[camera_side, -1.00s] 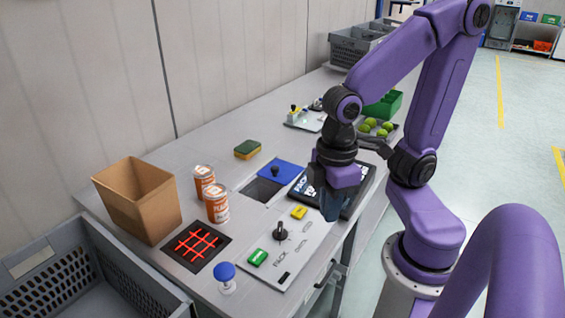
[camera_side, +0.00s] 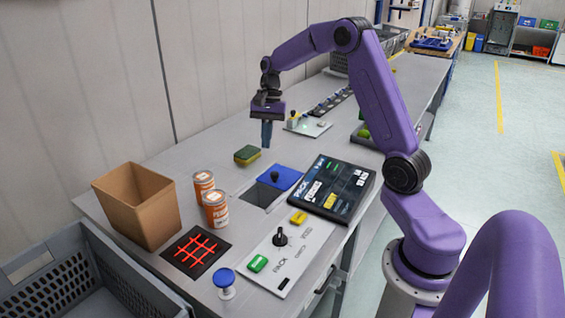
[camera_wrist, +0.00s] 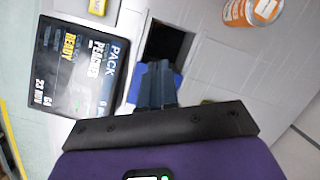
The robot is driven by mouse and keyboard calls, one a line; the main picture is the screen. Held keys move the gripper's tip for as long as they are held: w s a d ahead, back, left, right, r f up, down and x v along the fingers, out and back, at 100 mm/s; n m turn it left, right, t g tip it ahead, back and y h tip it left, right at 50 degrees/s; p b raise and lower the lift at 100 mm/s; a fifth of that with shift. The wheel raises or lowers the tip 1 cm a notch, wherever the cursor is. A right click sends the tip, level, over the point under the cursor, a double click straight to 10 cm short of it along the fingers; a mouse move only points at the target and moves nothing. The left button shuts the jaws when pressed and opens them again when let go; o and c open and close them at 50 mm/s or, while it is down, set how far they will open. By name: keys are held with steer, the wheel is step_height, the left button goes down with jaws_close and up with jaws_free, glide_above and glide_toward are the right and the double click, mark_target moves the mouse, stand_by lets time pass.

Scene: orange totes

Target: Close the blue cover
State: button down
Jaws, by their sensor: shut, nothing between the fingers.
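The blue cover (camera_side: 283,177) is a flat panel with a small black knob (camera_side: 275,176), lying at the far side of a dark square opening (camera_side: 258,195) in the table. Part of the opening is uncovered. In the wrist view the opening (camera_wrist: 168,44) is plain, and the blue cover (camera_wrist: 178,84) is mostly hidden behind my fingers. My gripper (camera_side: 266,146) is shut and empty, pointing down, above the table just behind the cover and apart from it. It also shows in the wrist view (camera_wrist: 156,66).
A green and yellow sponge (camera_side: 246,155) lies close to the left of my gripper. Two orange cans (camera_side: 215,209) stand left of the opening, with a cardboard box (camera_side: 138,203) beyond. A tilted screen (camera_side: 331,187) sits to the right. A button panel (camera_side: 287,254) lies in front.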

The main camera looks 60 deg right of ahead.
steer(key=d+f+m+t+y, duration=0.15)
steer(key=d+m, duration=0.25)
steer(key=d, duration=0.4)
steer(key=d+f+m, duration=0.2)
steer(key=d+m, duration=0.2)
steer(key=d, duration=0.5)
glide_toward(282, 176)
steer(key=f, duration=0.3)
steer(key=shift+s, duration=0.25)
steer(key=shift+w+a, duration=0.25)
steer(key=shift+a, duration=0.9)
steer(key=shift+w+a+f, duration=0.1)
steer(key=shift+w+a, duration=0.05)
steer(key=shift+a, duration=0.65)
